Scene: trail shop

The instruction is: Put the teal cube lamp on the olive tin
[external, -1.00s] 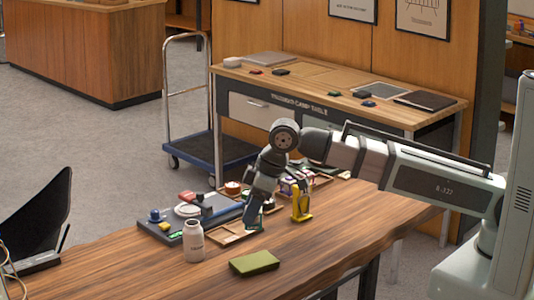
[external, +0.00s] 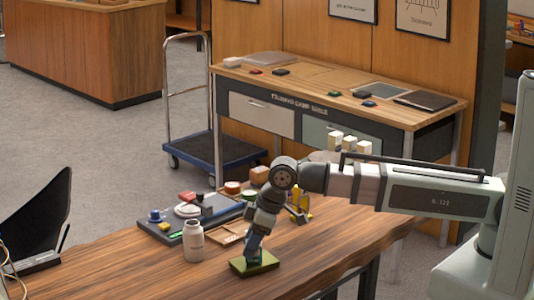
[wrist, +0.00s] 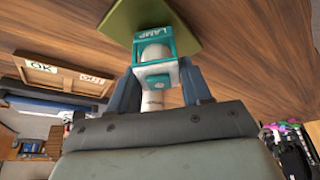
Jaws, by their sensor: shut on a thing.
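The teal cube lamp (wrist: 148,36), with a white body and the word LAMP on its frame, is between the two fingers of my gripper (wrist: 160,76) in the wrist view. My gripper (external: 253,250) is shut on it. The olive tin (external: 268,264), flat and green, lies on the wooden table directly under the gripper in the external view. The tin also shows in the wrist view (wrist: 118,22) behind the lamp. The lamp is at the tin's top; whether it touches the tin is hard to tell. The gripper largely hides the lamp in the external view.
A white jar (external: 194,243) stands left of the tin. Behind it a dark tray (external: 160,234) holds several small items. A wooden tray (external: 228,238) and a yellow item (external: 305,206) are behind my arm. The table front and right of the tin is clear.

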